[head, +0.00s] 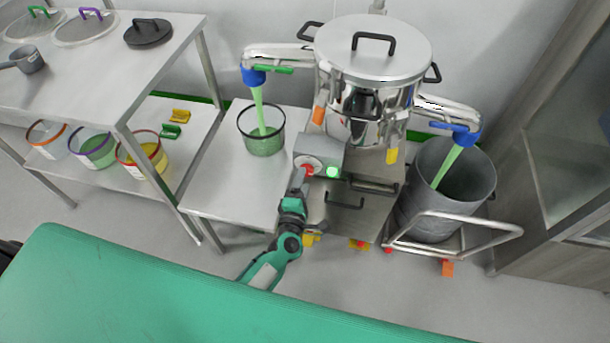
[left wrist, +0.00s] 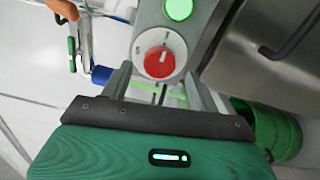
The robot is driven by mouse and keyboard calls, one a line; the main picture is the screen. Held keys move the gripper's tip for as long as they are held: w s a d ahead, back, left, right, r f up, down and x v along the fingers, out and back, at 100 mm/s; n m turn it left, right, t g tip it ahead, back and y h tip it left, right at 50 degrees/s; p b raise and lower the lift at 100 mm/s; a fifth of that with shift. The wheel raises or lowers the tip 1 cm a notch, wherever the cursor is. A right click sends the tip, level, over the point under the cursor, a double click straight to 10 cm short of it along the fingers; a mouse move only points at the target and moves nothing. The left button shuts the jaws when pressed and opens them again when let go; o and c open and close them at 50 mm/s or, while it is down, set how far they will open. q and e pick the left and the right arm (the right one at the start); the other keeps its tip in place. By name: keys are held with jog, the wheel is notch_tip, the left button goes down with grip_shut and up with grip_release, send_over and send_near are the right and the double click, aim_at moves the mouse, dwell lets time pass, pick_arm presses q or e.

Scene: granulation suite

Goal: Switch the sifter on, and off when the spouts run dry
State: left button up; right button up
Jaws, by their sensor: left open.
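The steel sifter (head: 365,105) stands lidded at centre back. Green material streams from its left blue-ended spout (head: 254,77) into a clear tub (head: 262,145), and from its right blue-ended spout (head: 467,136) into a grey bin (head: 447,205). The control box (head: 325,152) carries a lit green lamp (head: 332,172) and a red knob (head: 307,169). In the left wrist view the knob (left wrist: 159,62) shows a white mark near its upper side; the lamp (left wrist: 179,10) glows above. My left gripper (head: 303,180) is open, its fingers either side of the knob; contact cannot be told. My right gripper is out of view.
A steel bench (head: 235,185) holds the clear tub. The bin stands on a railed trolley (head: 455,222). A cabinet (head: 570,130) stands at right. A green surface (head: 180,295) fills the foreground.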

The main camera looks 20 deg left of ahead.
pick_arm(q)
jog(key=s, duration=1)
jog(key=shift+d+b, duration=0.2)
jog(key=shift+b, duration=0.1)
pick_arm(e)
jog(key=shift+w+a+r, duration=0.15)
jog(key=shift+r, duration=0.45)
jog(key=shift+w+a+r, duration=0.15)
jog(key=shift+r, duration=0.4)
pick_arm(q)
jog(key=shift+s, duration=0.1)
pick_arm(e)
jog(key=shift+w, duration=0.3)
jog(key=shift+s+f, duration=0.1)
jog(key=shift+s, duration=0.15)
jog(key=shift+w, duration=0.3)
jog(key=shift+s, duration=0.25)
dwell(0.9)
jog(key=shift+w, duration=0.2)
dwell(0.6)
